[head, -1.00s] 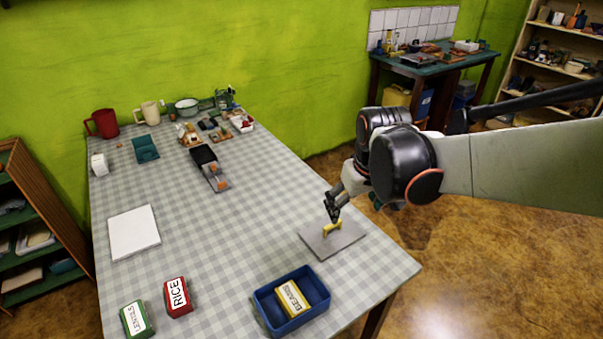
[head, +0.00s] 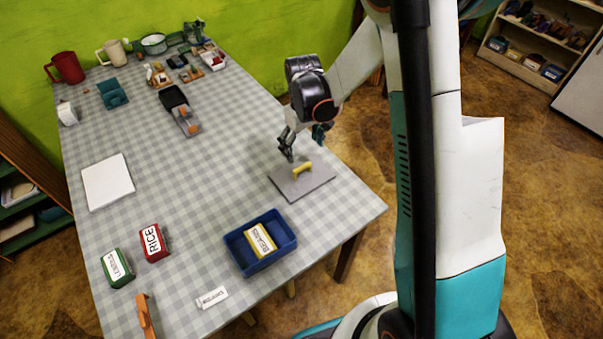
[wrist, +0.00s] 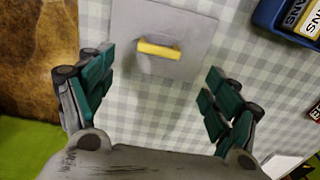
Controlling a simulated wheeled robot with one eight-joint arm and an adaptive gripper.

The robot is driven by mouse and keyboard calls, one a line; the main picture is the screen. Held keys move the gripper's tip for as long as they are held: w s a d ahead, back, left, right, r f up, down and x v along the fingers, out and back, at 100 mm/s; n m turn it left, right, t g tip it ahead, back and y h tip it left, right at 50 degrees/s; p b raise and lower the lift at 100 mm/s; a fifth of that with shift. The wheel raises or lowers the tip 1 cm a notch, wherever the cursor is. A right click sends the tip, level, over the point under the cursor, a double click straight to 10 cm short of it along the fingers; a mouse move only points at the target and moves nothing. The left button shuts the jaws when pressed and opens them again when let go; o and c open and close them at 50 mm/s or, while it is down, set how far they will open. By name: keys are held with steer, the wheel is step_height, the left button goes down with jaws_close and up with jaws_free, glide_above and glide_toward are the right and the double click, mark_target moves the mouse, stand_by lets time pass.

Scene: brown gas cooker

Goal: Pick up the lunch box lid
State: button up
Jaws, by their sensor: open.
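The lid is a flat grey square plate (head: 318,182) with a yellow bar handle (head: 302,167), lying on the checked tablecloth near the table's right edge. In the wrist view the plate (wrist: 192,22) and its handle (wrist: 158,49) show at the top centre, beyond my fingertips. My gripper (head: 303,143) is open and empty, just behind and above the handle in the head view. In the wrist view its green-padded fingers (wrist: 160,80) are spread wide, with bare cloth between them. The handle is not between the pads.
A blue box (head: 235,252) holding a yellow BEANS pack (head: 260,240) stands in front of the lid. Red RICE (head: 154,243) and green (head: 117,268) packs, a white board (head: 107,182) and an orange-handled item (head: 147,315) are further left.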

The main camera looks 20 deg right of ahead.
mark_target(302, 167)
step_height(302, 167, down, 12)
steer(key=b, duration=0.4)
steer(key=shift+w+r, duration=0.15)
steer(key=c, duration=1.1)
